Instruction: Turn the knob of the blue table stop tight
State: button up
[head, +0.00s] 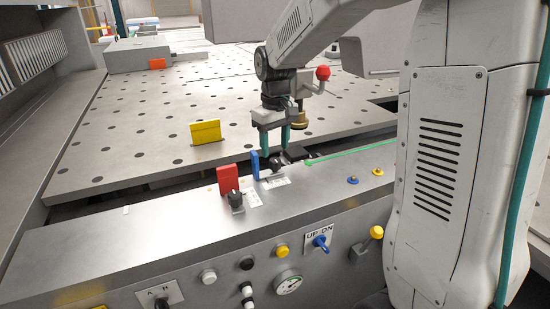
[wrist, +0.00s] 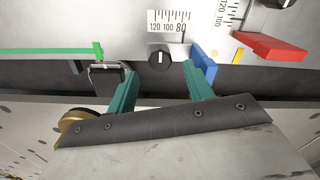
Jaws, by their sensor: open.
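The blue table stop (head: 255,164) stands upright on the front rail; it also shows in the wrist view (wrist: 206,62). Its black knob (wrist: 160,57) with a white pointer line sits beside it, by a printed scale (wrist: 172,22). In the head view the knob (head: 277,168) is partly hidden. My gripper (head: 275,150) points down over this spot, open and empty. In the wrist view its teal fingers (wrist: 165,72) are spread, with the knob showing between and just beyond the tips. The right finger's tip appears close to the blue stop; I cannot tell whether they touch.
A red stop (head: 228,180) with its own black knob (head: 236,200) stands to the left. A yellow stop (head: 205,132) stands on the perforated table (head: 130,110). A green strip (head: 350,151) runs right of the gripper. Buttons and a gauge (head: 288,284) line the front panel.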

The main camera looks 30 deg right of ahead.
aim_at(275, 160)
jog(key=shift+f, duration=2.3)
jog(key=c, duration=1)
